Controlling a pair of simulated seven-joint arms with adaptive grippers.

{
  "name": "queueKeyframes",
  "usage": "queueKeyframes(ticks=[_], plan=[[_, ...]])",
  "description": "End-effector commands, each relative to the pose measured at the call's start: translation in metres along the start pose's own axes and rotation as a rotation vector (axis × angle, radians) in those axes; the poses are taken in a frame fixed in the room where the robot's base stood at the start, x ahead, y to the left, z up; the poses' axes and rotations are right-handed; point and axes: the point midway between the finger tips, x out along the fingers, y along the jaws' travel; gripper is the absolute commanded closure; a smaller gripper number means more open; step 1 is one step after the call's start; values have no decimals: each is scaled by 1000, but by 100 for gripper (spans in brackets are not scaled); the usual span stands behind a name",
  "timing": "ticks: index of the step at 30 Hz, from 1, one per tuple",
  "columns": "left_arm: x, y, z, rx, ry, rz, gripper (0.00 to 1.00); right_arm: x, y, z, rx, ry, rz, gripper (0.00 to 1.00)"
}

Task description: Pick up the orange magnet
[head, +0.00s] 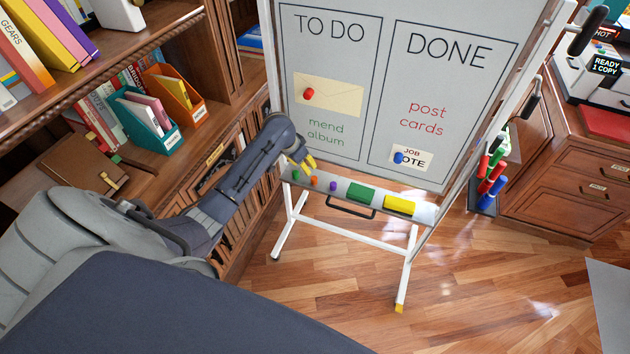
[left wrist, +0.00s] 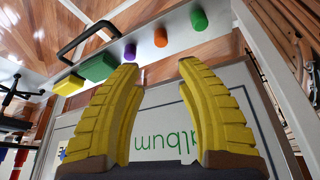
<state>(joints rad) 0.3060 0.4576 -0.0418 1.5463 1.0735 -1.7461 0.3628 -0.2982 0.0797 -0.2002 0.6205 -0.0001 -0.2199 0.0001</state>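The orange magnet (head: 314,181) sits on the whiteboard's tray, between a green magnet (head: 296,174) on its left and a purple magnet (head: 333,185) on its right. My left gripper (head: 308,164) is close to the board, just above these magnets. In the left wrist view, my left gripper (left wrist: 160,66) is open and empty. The orange magnet (left wrist: 161,37) shows beyond the gap between its yellow fingertips, apart from both. The purple magnet (left wrist: 130,51) and green magnet (left wrist: 198,20) flank it. My right gripper is in neither view.
The tray (head: 422,212) also holds a green block (head: 361,192) and a yellow block (head: 399,205). A dark handle (head: 350,208) hangs below it. The whiteboard (head: 380,80) stands behind, with a red magnet (head: 308,93) pinning an envelope. A bookcase (head: 150,150) is at left.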

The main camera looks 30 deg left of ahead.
Motion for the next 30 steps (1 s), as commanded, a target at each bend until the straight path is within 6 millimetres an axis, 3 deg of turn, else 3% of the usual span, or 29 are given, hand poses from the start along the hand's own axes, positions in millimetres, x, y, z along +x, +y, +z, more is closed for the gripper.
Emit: queueKeyframes(ticks=[12, 30], plan=[[70, 0, -1, -1, -1, 1, 64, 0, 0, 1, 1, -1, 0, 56], [106, -1, -1, -1, 0, 0, 64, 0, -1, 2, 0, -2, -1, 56]])
